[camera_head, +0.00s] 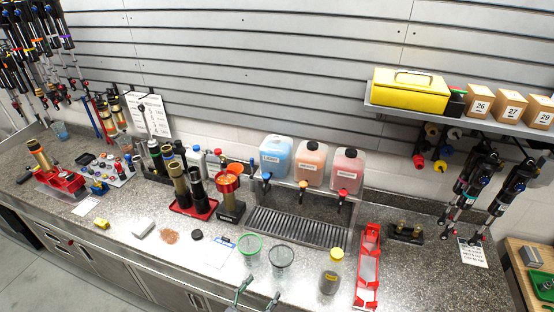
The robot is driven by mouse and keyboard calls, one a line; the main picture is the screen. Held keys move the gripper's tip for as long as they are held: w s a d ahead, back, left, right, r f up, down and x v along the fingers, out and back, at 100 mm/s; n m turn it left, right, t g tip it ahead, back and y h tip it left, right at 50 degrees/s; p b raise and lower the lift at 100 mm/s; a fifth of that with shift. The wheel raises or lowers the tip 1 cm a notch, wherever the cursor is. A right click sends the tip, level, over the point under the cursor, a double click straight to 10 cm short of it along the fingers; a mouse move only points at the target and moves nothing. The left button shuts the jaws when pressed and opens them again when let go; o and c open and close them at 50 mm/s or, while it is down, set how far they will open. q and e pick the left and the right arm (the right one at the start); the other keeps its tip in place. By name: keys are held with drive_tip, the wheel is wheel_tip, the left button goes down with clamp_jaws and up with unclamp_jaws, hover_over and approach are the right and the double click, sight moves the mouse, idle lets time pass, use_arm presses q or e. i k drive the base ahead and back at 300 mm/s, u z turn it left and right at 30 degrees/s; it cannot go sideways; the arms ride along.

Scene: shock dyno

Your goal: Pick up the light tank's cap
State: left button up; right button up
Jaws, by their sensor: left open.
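Three tanks stand in a row on a raised rack: a blue one (276,157) on the left, an orange one (311,164) in the middle and a red one (346,170) on the right. Their labels are too small to read surely, so I cannot tell which is the light tank. The orange tank has a dark cap (312,146), and the red tank has one too (350,153). No dark cap shows on the blue tank. A small black round piece (197,235) lies on the counter. My left gripper (258,291) is open and empty at the bottom edge, well in front of the tanks.
A drip grate (300,228) lies below the tank taps. A green-rimmed cup (250,247), a dark-rimmed cup (281,257) and a yellow-lidded jar (332,272) stand between my gripper and the grate. A red tray (368,266) is on the right. A shelf holds a yellow toolbox (409,92).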

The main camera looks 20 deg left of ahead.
sight(196, 234)
drive_tip(key=u, duration=1.35)
